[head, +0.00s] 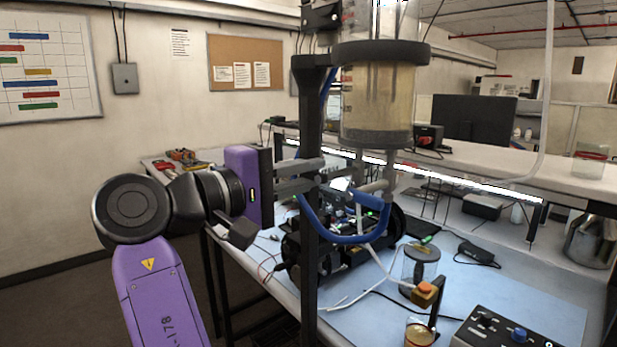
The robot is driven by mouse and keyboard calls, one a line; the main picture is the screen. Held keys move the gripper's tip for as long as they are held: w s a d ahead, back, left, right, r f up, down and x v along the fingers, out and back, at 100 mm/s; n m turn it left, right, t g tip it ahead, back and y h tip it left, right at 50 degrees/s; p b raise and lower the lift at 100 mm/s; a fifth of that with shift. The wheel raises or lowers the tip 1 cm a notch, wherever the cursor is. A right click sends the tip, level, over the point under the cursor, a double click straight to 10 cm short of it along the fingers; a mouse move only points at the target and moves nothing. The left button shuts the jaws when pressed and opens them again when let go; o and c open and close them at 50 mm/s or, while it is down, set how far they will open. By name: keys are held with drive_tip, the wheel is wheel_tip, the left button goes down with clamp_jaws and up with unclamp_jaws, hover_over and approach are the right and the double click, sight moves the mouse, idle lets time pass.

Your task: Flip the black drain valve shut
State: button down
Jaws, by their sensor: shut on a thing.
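The sealed cylinder (377,100) stands upright in a black clamp ring and holds cloudy yellowish liquid. Grey pipe fittings (376,188) hang below its base. My gripper (322,175) comes in from the left, level with these fittings, its two grey fingers lying nearly horizontal across the black post. It is shut on what appears to be the black drain valve, under the left side of the cylinder. The valve's handle is small and mostly hidden by the fingers and the post, so I cannot tell its angle.
The black upright post (309,240) stands close to my fingers. A blue hose (345,238) loops below them, above a black machine (330,250) with cables. A glass jar (420,265) and a control box (505,330) stand on the blue mat at right.

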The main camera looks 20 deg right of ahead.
drive_tip(key=c, duration=1.4)
unclamp_jaws()
drive_tip(key=shift+c, duration=0.2)
drive_tip(key=shift+a, duration=0.1)
drive_tip(key=b+v, duration=0.1)
drive_tip(key=v, duration=0.6)
drive_tip(key=shift+s+a+b, duration=0.15)
drive_tip(key=shift+a+b, duration=0.1)
drive_tip(key=shift+b, duration=0.1)
drive_tip(key=shift+r, duration=0.1)
